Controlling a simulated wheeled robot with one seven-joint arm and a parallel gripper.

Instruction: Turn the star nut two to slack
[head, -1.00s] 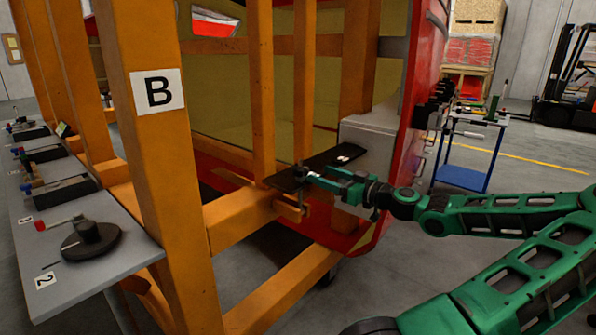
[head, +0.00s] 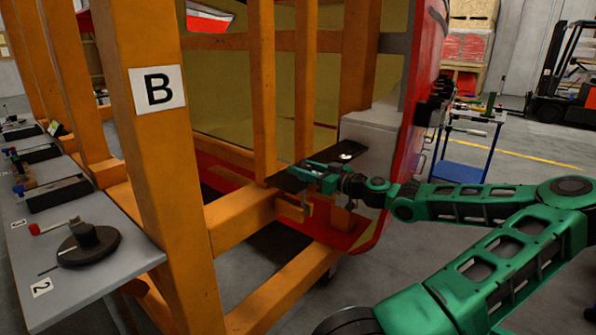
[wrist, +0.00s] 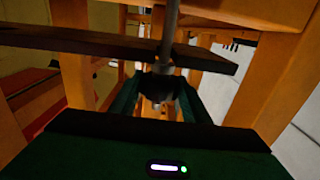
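In the wrist view a dark knob-like nut (wrist: 161,86) sits on an upright metal rod (wrist: 169,30), low and near the middle. I take it for the star nut; no number is legible on it. In the head view my gripper (head: 308,170) is at the dark bar (head: 287,181) by the orange frame, and the nut is too small to make out.
Orange posts (head: 160,200), one marked B, stand left of my gripper. A grey bench (head: 105,280) with a label 2 and a round black device (head: 88,243) is at left. A grey box (head: 370,135) is close behind. A blue cart (head: 462,160) stands right; floor there is open.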

